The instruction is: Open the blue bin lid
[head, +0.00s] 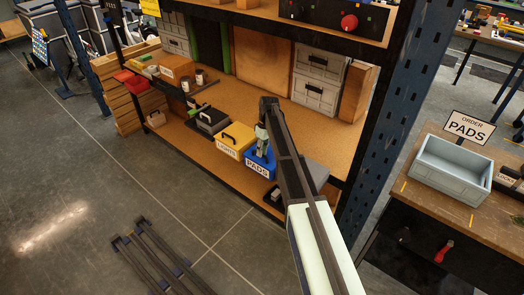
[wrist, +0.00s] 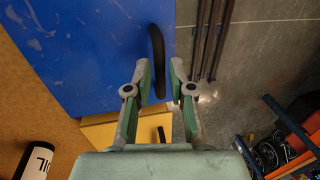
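The blue bin (head: 249,163), labelled PADS, stands on the shelf at the front edge, its lid down as far as I can see. In the wrist view, the blue lid (wrist: 85,50) fills the upper left, with a curved black handle (wrist: 156,60) near its right edge. My gripper (head: 262,146) is over the bin and hides part of it. In the wrist view, my gripper (wrist: 160,69) is open, with the handle showing between its fingers, nearer the left one. No grip on it shows; I cannot tell whether a finger touches it.
A yellow bin (head: 235,137) labelled LIGHTS stands close on the blue bin's left, with a black bin (head: 209,121) beyond. A grey box (head: 317,173) is on the right. A blue upright (head: 392,110) bounds the shelf's right end. A grey tray (head: 450,180) sits on the side bench.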

